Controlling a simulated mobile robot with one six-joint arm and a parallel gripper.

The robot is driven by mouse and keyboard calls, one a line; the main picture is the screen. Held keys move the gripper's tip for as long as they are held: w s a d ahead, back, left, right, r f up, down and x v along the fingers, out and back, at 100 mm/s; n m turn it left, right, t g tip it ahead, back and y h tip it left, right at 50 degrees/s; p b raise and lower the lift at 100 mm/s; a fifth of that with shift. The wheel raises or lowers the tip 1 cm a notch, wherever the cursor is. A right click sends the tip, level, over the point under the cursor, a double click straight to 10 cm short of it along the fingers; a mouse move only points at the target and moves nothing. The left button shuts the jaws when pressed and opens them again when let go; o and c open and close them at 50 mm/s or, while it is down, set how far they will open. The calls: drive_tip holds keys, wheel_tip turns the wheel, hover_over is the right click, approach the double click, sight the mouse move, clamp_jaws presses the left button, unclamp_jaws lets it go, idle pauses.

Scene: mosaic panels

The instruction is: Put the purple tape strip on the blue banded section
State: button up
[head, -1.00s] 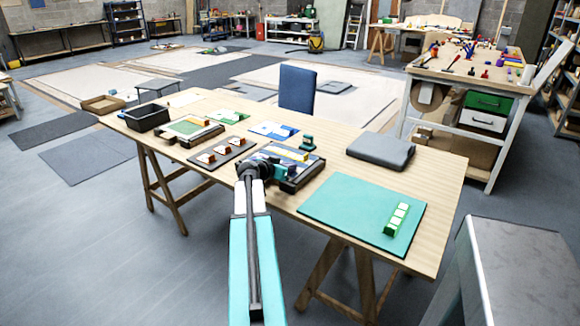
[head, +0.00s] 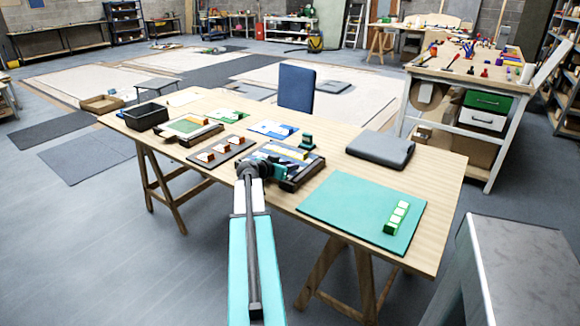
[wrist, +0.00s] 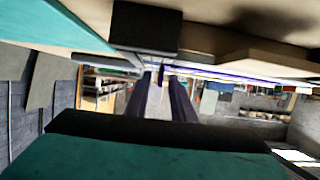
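A dark-framed panel (head: 307,172) with blue and yellow parts lies on the table near the front edge. Its blue part (head: 297,164) shows beside my gripper (head: 285,172), which hides some of the panel. In the wrist view the two dark fingers of my gripper (wrist: 162,84) stand apart, with a light gap between them. A small purple piece (wrist: 161,78) shows near the fingertips; I cannot tell whether they touch it. A thin purple line (wrist: 245,78) also runs to the right there. I cannot make out the purple strip in the head view.
On the wooden table (head: 440,185), a brown panel (head: 237,146) and green panel (head: 187,127) lie left of my gripper. A black bin (head: 147,115) stands far left. A teal mat (head: 335,200) with green-and-white pieces and a grey folded item (head: 381,149) lie right.

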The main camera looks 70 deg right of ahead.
drive_tip(key=shift+r, duration=0.2)
drive_tip(key=b+v, duration=0.1)
drive_tip(key=v, duration=1.1)
idle(0.7)
